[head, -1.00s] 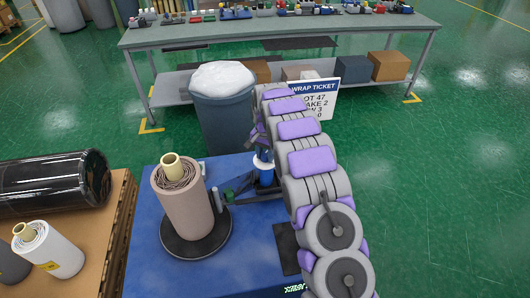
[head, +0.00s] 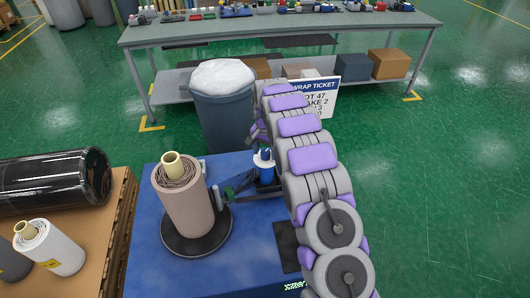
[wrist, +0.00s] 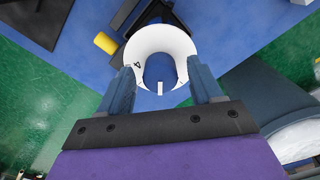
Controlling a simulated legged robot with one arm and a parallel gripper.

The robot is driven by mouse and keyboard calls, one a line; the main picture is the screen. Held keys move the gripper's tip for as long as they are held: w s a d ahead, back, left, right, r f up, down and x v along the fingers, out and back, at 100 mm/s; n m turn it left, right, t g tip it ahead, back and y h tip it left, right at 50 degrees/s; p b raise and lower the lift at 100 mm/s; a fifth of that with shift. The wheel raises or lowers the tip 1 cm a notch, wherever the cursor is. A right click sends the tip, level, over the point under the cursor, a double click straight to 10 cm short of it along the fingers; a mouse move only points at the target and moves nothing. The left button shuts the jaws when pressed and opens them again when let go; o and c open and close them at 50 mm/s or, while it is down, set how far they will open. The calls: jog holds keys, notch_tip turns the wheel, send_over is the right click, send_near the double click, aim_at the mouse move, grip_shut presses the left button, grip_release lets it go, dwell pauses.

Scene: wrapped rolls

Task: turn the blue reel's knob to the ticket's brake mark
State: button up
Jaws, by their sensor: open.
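The blue reel's knob (wrist: 160,69) sits in the middle of a white dial (wrist: 172,40) in the wrist view. A short white pointer (wrist: 160,88) on the knob faces toward my wrist. In the head view the knob (head: 265,154) stands above the blue base. The wrap ticket (head: 316,97) is partly covered by my arm; "OT 47" and "AKE 2" are readable.
A brown wrapped roll (head: 187,205) stands on a black turntable left of the reel. A grey bin (head: 222,108) with a white bag is just behind. A yellow part (wrist: 105,42) lies beside the dial. A workbench (head: 290,30) stands farther back.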

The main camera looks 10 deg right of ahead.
aim_at(265, 152)
notch_tip(265, 152, up, 16)
jog(key=p, duration=0.3)
jog(key=shift+r, duration=0.15)
dwell(0.4)
